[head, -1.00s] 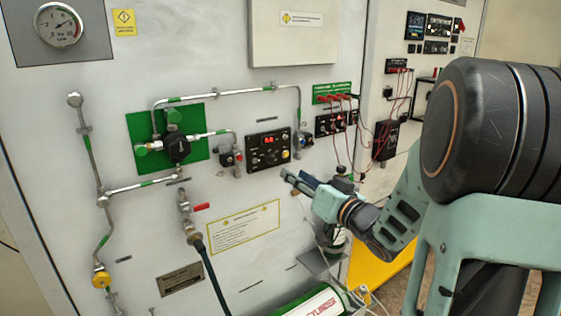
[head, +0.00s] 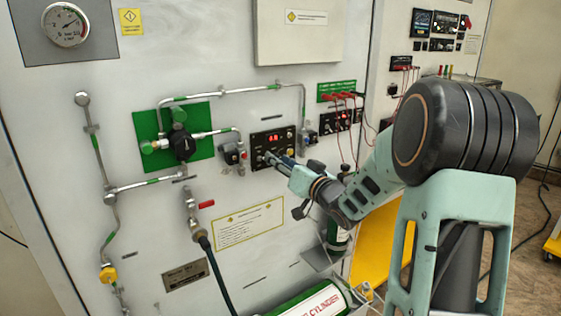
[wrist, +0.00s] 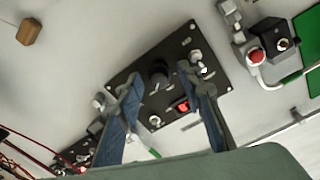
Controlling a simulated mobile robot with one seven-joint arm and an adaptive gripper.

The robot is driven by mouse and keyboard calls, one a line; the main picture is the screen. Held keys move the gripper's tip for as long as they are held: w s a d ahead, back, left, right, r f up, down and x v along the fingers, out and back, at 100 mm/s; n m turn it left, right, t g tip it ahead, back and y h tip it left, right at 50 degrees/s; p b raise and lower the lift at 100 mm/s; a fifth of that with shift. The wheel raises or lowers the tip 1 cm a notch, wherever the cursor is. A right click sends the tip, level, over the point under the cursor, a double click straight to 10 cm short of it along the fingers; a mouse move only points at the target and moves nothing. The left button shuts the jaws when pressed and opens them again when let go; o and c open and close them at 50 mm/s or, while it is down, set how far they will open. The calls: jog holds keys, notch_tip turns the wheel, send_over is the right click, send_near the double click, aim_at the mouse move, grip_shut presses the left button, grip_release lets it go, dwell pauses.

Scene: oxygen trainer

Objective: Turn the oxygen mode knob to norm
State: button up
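A black control panel (head: 258,138) with a red lit display is mounted on the grey wall; it also fills the middle of the wrist view (wrist: 176,47). A large dark round knob (wrist: 158,74) stands out on it in the wrist view, with smaller silver knobs or switches around it. Which setting the knob points to is too small to read. My gripper (head: 271,159) is at the lower part of the panel in the head view. In the wrist view my gripper (wrist: 158,80) is open, with one blue-grey finger on each side of the dark knob. Contact cannot be told.
A valve with a green backplate (head: 203,148) and metal pipes lies left of the panel. A red-buttoned fitting (wrist: 257,55) sits close beside it. Red cables (head: 345,98) hang to the right.

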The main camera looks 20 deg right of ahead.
grip_shut()
jog(key=shift+b, duration=0.4)
jog(key=n+y+b, duration=0.1)
jog(key=n+b, duration=2)
jog(key=n, duration=0.1)
jog(key=shift+n, duration=0.4)
